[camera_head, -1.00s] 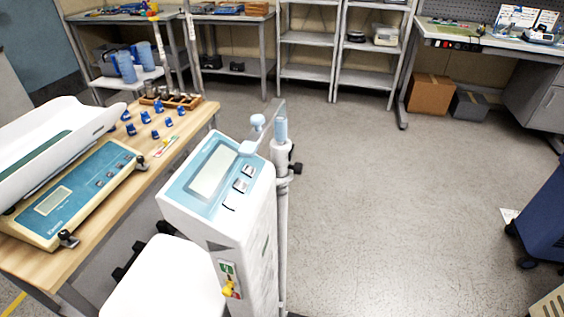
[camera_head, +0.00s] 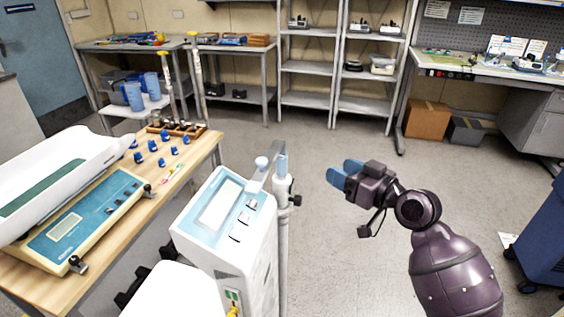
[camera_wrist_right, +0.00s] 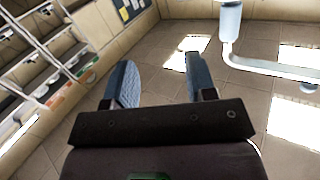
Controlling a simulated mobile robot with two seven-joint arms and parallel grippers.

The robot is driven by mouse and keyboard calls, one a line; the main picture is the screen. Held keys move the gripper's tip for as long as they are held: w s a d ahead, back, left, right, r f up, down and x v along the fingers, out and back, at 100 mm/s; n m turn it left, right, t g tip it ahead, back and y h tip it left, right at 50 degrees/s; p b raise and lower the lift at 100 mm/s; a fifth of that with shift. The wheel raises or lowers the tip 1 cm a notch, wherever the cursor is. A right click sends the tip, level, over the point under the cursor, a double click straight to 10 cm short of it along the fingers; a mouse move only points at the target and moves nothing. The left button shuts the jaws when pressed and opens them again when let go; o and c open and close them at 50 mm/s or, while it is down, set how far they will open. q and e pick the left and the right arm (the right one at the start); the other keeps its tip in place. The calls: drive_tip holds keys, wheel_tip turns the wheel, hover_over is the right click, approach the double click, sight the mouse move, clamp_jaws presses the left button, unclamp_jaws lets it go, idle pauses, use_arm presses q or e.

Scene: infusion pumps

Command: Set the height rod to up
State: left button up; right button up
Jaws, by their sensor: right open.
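The height rod (camera_head: 283,215) is a grey upright pole beside the white-and-blue scale column (camera_head: 228,225). It has a light-blue cap (camera_head: 282,165), a black side knob (camera_head: 297,200) and a flat grey arm reaching over the column's display, with a pale rounded end (camera_head: 262,161). My right gripper (camera_head: 343,173) is open and empty, to the right of the rod and apart from it. In the right wrist view, its two blue fingers (camera_wrist_right: 160,62) are spread over bare floor, and the rod's light-blue part (camera_wrist_right: 229,15) shows at upper right. My left gripper is not in view.
A wooden table (camera_head: 60,277) at left holds a baby scale (camera_head: 75,225) and several blue weights. Shelves (camera_head: 306,67) line the back wall. A workbench (camera_head: 470,70) stands at back right and a blue cabinet (camera_head: 545,230) at right. The floor between is clear.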

sight(282, 165)
drive_tip(key=a+n+g+y, duration=0.1)
drive_tip(key=a+n, duration=0.1)
drive_tip(key=a, duration=0.2)
drive_tip(key=a+r+n+g+y+p, duration=0.1)
drive_tip(key=a+n+g+y, duration=0.1)
drive_tip(key=a, duration=0.2)
drive_tip(key=a+n+g+y, duration=0.1)
drive_tip(key=a+g, duration=0.1)
drive_tip(key=a, duration=0.2)
drive_tip(key=shift+w+a+r+n+y, duration=0.2)
drive_tip(key=shift+n+y, duration=0.1)
drive_tip(key=shift+n, duration=0.1)
drive_tip(key=shift+w+a+f, duration=0.1)
drive_tip(key=shift+w+a, duration=0.1)
drive_tip(key=shift+a, duration=0.25)
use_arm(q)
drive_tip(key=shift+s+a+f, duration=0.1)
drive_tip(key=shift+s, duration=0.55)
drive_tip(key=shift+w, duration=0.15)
use_arm(e)
drive_tip(key=shift+c, duration=0.3)
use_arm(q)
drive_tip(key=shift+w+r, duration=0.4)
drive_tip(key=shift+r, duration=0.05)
use_arm(e)
clamp_jaws()
